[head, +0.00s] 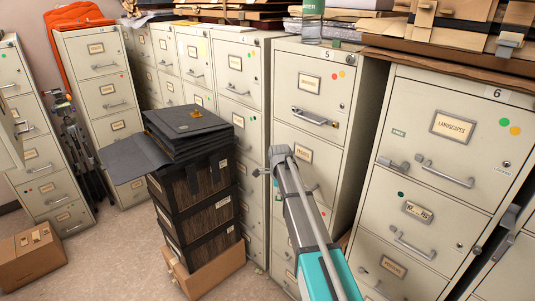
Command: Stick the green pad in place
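My gripper (276,160) is at the end of my arm, in front of the cabinet marked 5 (308,90). It is small and seen from behind, so its fingers and anything between them are not clear. I cannot tell for sure which green thing is the pad. A dark green round spot (401,195) is on the second drawer of the cabinet marked 6 (440,200), apart from my gripper.
A stack of dark file boxes (195,200) with black folders (185,122) on top stands left of my arm, on a cardboard box (205,270). Drawer handles (447,175) stick out from the cabinets. Another cardboard box (32,257) is at left. Some floor (110,260) is clear.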

